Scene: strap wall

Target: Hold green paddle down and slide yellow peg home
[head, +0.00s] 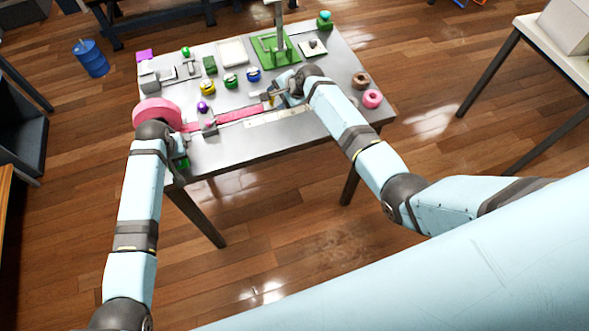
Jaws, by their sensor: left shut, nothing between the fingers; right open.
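A green piece, likely the green paddle (183,163), shows small at the table's near left edge. My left gripper (181,152) is shut and empty, low beside that piece. Much of it is hidden by my wrist, and I cannot tell whether it touches the green. A small yellow peg (269,98) stands near the right end of the pink strap (238,112). My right gripper (272,94) is open and points left, with its fingertips at the peg. I cannot tell whether the peg is between them.
A pink roll (157,111) stands at the table's left. A purple knob (203,106), several coloured knobs and a green stand (268,48) lie behind the strap. The front tabletop (270,142) is clear.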

